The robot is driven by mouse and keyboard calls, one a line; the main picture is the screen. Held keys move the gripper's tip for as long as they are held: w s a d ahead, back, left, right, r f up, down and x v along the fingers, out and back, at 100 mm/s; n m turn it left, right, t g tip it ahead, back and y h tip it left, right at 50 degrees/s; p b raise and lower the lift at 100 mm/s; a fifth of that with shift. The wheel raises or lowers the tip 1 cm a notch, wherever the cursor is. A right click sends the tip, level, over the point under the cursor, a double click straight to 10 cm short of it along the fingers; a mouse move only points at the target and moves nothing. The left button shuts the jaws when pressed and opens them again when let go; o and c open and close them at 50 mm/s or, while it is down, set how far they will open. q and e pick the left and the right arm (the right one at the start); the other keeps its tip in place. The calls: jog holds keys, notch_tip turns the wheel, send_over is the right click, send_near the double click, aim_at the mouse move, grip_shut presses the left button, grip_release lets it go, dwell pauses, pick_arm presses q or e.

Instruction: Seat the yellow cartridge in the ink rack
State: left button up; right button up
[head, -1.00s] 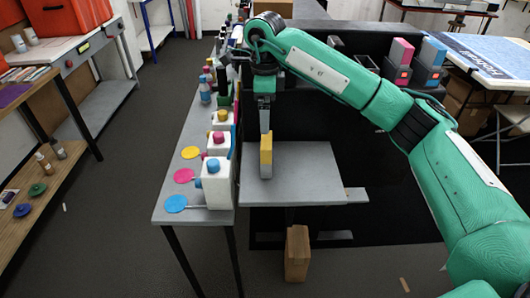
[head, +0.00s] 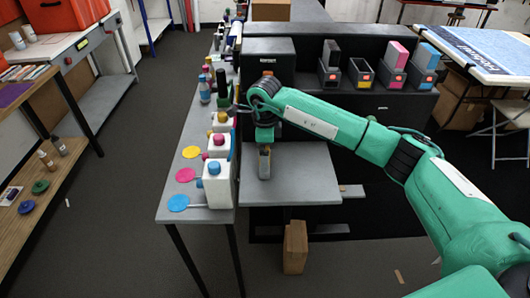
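The ink rack (head: 377,96) is the dark unit at the back right. Its slot with a yellow label (head: 361,75) is empty. A black cartridge (head: 331,54), a magenta one (head: 397,55) and a cyan one (head: 427,57) stand in the slots beside it. My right gripper (head: 264,165) points down low over the grey table. My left gripper is out of view.
The grey table (head: 310,180) is clear around the gripper. On the left, a narrow bench (head: 174,155) holds ink bottles (head: 217,182) and coloured discs (head: 178,202). A dark box (head: 270,62) stands left of the rack slots. A cardboard box (head: 295,247) is on the floor.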

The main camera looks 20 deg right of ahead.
jog(key=shift+f, duration=0.1)
jog(key=shift+c, duration=0.4)
jog(key=c, duration=1)
